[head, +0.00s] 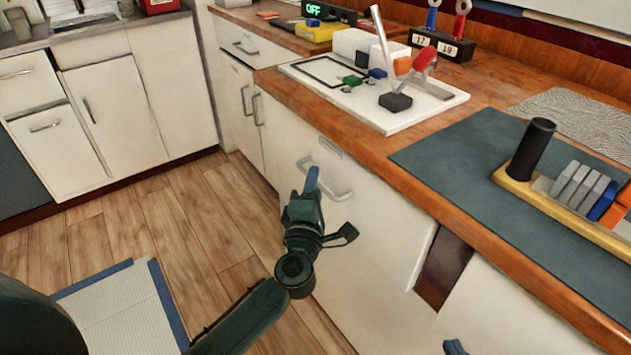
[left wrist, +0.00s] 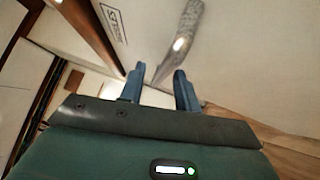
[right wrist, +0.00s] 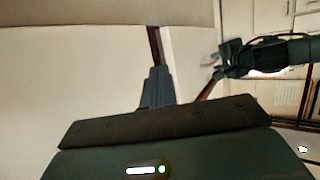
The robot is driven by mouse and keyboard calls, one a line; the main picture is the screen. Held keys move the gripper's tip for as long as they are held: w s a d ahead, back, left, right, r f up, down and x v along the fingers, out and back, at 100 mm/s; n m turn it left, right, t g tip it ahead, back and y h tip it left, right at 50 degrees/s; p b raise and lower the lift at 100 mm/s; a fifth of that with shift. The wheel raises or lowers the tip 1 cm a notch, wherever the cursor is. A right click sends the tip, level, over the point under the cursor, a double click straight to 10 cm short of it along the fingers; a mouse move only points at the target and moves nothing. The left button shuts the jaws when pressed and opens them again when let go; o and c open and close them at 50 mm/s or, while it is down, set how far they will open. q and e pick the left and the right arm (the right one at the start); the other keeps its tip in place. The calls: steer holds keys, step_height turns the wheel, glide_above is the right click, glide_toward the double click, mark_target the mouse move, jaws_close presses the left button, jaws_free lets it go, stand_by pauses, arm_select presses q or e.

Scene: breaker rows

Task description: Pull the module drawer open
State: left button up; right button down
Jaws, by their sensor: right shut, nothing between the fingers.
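The module drawer (head: 365,215) is a white front under the wooden counter, with a grey bar handle (head: 340,193) and a small label. In the left wrist view the handle (left wrist: 183,38) runs down toward the fingers, and part of the label's lettering shows. My left gripper (head: 312,180) is open at the handle; its two blue fingers (left wrist: 159,78) stand apart. The handle's near end appears between or just beyond the fingertips; I cannot tell which. My right gripper (right wrist: 157,88) is shut and empty, facing pale fronts. Only its blue tip (head: 455,347) shows in the head view.
The counter carries a white board (head: 430,108) with small blocks, a blue-grey mat (head: 470,165), and a wooden rack (head: 550,204) holding modules and a black cylinder. A brown gap (head: 443,268) lies right of the drawer front. The wooden floor (head: 190,235) is open at left.

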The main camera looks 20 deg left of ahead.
arm_select(q)
steer(key=shift+w+a+r, duration=0.1)
steer(key=shift+w, duration=0.7)
steer(key=shift+c, duration=0.4)
jaws_close()
